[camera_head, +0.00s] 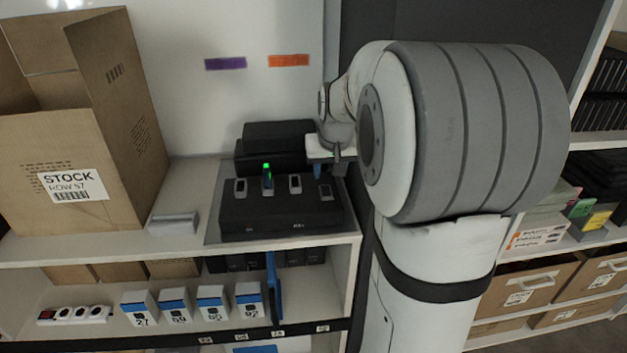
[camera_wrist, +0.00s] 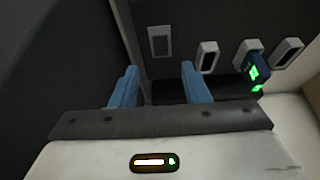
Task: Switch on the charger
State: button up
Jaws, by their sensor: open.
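The black charger (camera_head: 270,215) stands on the upper shelf, with a row of light-framed slots on top. A dark device with a lit green light (camera_head: 267,176) sits in the slot second from the left. It also shows in the wrist view (camera_wrist: 255,70). At the charger's right end is a flat grey-framed rectangle (camera_head: 326,193), perhaps the switch; its position is unclear. It shows in the wrist view (camera_wrist: 160,41) beyond and between my fingertips. My gripper (camera_wrist: 158,69) is open and empty, its blue fingers apart, above the charger's right end in the head view.
A large open carton (camera_head: 120,140) stands left of the charger, with a small grey block (camera_head: 173,223) between. Black boxes (camera_head: 275,145) sit behind the charger. Blue-and-white boxes (camera_head: 175,306) and a white power strip (camera_head: 75,314) are on the lower shelf.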

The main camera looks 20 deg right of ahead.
aim_at(326, 189)
jog(key=x, duration=0.6)
jog(key=shift+w+f, duration=0.1)
jog(key=shift+f, duration=0.25)
jog(key=shift+c, duration=0.5)
grip_shut()
jog(key=p, duration=0.1)
jog(key=g+p, duration=0.1)
jog(key=p, duration=0.1)
jog(key=shift+w+r, duration=0.2)
jog(key=shift+r, duration=0.15)
jog(key=shift+w+d+g+y+p, duration=0.15)
jog(key=shift+g+y+p, duration=0.15)
jog(key=shift+g+p, duration=0.65)
jog(key=shift+f+p, duration=0.3)
jog(key=shift+p, duration=0.1)
